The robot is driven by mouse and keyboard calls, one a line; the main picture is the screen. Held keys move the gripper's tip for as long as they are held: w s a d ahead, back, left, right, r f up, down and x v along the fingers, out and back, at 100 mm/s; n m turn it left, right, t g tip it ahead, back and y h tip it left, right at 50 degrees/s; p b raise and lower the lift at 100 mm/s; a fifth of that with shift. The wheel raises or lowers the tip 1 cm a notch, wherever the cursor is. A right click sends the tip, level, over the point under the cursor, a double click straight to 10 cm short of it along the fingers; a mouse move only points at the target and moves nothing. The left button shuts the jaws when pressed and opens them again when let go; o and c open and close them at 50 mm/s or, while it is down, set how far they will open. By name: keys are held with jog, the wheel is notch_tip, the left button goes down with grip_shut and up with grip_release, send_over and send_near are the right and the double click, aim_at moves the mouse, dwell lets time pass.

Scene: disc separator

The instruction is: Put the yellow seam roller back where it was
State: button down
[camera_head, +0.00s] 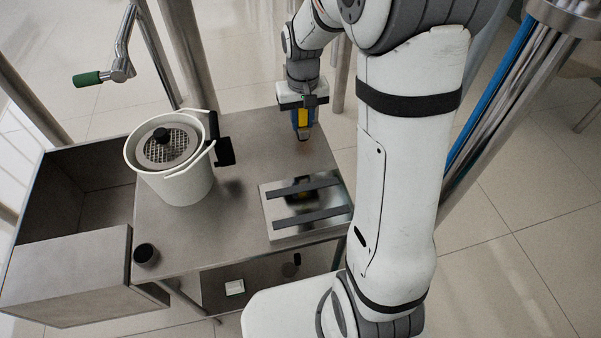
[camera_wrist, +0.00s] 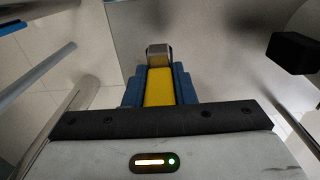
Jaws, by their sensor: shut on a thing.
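The yellow seam roller (camera_head: 302,117) is in my gripper (camera_head: 301,126), above the back right part of the steel table. In the wrist view the yellow handle (camera_wrist: 160,87) sits between the two blue fingers of my gripper (camera_wrist: 160,88). A grey metal end (camera_wrist: 159,55) of the roller sticks out past the fingertips. The gripper is shut on the roller. In the head view the roller's lower end is small, and I cannot tell whether it touches the table.
A white bucket (camera_head: 181,189) with a grated, black-knobbed lid stands on the table (camera_head: 236,250). A flat metal plate with two dark bars (camera_head: 305,188) lies at the right front. A black block (camera_head: 224,152) is beside the bucket.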

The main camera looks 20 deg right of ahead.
jog(key=shift+s+f, duration=0.1)
jog(key=shift+f, duration=0.25)
notch_tip(320, 180, down, 9)
jog(key=shift+f+b, duration=0.15)
jog(key=shift+b, duration=0.2)
jog(key=shift+f, duration=0.25)
jog(key=c, duration=1.2)
grip_release()
jog(key=shift+r, duration=0.1)
